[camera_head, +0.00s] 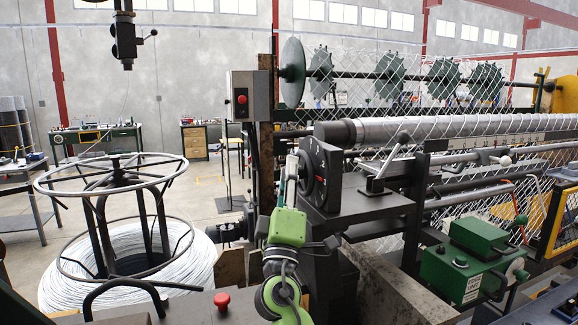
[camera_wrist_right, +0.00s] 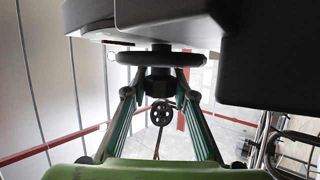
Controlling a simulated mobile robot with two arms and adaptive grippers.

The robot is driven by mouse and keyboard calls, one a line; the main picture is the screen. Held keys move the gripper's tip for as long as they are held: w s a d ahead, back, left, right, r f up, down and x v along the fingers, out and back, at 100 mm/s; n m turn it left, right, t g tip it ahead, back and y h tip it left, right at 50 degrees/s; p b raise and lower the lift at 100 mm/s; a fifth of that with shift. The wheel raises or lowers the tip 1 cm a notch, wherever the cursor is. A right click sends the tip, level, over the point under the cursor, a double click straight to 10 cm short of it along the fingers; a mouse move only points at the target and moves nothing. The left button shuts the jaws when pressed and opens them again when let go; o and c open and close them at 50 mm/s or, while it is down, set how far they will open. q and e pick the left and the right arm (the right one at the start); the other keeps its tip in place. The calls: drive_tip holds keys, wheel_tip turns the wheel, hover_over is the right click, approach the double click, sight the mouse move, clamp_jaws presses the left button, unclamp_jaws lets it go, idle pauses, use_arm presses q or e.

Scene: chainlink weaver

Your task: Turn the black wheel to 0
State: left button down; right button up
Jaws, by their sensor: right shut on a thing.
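The black wheel (camera_head: 320,175) is a dark disc with small pale marks on its face, mounted upright on the dark housing at the left end of the weaving machine. Its marks are too small to read, so I cannot tell its setting. In the right wrist view a dark round disc (camera_wrist_right: 160,58) shows edge-on above a black hub. My right gripper (camera_head: 290,178) is at the left edge of the wheel, its green body below. In the wrist view its fingers (camera_wrist_right: 157,88) close in from both sides at the hub. The exact contact is partly hidden. My left gripper is not in view.
A grey control box (camera_head: 240,97) with a red button stands behind, left of the wheel. A wire spool stand (camera_head: 112,180) with a white coil (camera_head: 75,275) is at left. A green box (camera_head: 462,268) and a lever (camera_head: 385,160) are at right. A red button (camera_head: 221,300) is in front.

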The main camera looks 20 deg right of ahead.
drive_tip(key=n+g+y+p, duration=0.1)
drive_tip(key=p, duration=0.2)
drive_tip(key=n+g+y+p, duration=0.1)
drive_tip(key=p, duration=0.2)
drive_tip(key=shift+r+y+p, duration=0.3)
drive_tip(key=shift+r+p, duration=0.05)
drive_tip(key=shift+p, duration=0.05)
drive_tip(key=shift+f+n+g+y+p, duration=0.1)
drive_tip(key=shift+n+g+y+p, duration=0.25)
drive_tip(key=shift+n+g+y, duration=0.05)
drive_tip(key=shift+f+n+g+y, duration=0.15)
drive_tip(key=shift+n+g+y, duration=0.4)
drive_tip(key=shift+g, duration=0.55)
drive_tip(key=g, duration=0.2)
drive_tip(key=n+g+y, duration=0.1)
drive_tip(key=g, duration=0.1)
drive_tip(key=shift+n, duration=0.25)
drive_tip(key=n+g, duration=0.1)
drive_tip(key=g, duration=0.2)
drive_tip(key=shift+f+y, duration=0.1)
drive_tip(key=shift+y, duration=0.15)
drive_tip(key=shift+f+g, duration=0.1)
drive_tip(key=shift+g, duration=1.1)
drive_tip(key=shift+f, duration=0.1)
drive_tip(key=o, duration=1.1)
